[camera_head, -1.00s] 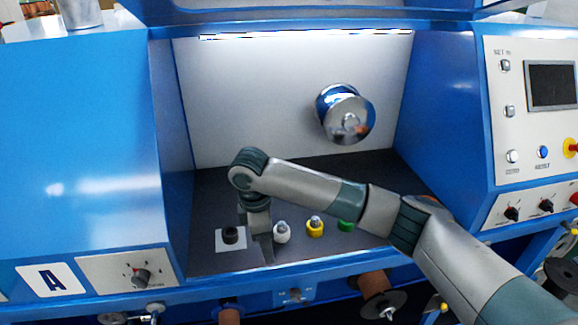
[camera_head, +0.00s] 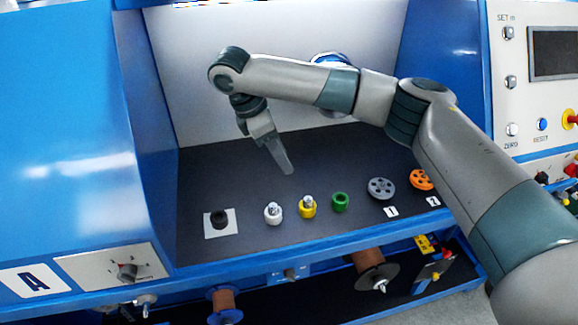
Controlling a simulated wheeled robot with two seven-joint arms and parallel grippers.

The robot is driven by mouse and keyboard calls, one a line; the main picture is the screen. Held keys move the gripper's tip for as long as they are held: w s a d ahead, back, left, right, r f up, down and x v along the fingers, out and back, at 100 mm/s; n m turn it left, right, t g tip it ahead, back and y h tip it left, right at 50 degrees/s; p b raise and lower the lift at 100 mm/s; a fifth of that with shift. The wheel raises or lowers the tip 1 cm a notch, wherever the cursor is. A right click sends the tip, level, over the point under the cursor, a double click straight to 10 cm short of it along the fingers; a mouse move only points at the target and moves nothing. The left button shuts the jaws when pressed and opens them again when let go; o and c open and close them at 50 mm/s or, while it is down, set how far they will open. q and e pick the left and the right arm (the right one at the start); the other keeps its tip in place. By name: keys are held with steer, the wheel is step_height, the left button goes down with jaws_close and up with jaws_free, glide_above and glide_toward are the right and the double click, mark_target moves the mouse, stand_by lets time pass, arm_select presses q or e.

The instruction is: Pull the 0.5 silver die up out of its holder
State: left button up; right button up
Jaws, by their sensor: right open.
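A white holder (camera_head: 273,217) stands on the dark shelf with a silver die (camera_head: 273,207) in its top. A yellow holder (camera_head: 308,210) just right of it also has a silver die (camera_head: 309,199) in its top. No 0.5 marking is readable, so I cannot tell which die is the 0.5 one. My right gripper (camera_head: 284,165) is open and empty, above and behind these two holders, with its fingers pointing down. Its two fingers overlap in this view. My left gripper is not in view.
A black ring (camera_head: 219,219) sits on a white square at the left. A green holder (camera_head: 341,202), a grey pulley (camera_head: 381,188) and an orange pulley (camera_head: 422,180) stand to the right. Blue machine walls bound the shelf left and right. The shelf's back left is clear.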

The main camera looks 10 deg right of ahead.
mark_target(307, 199)
steer(key=p+x, duration=0.3)
steer(key=x, duration=1.4)
steer(key=shift+f, duration=0.2)
steer(key=shift+c, duration=0.6)
jaws_close()
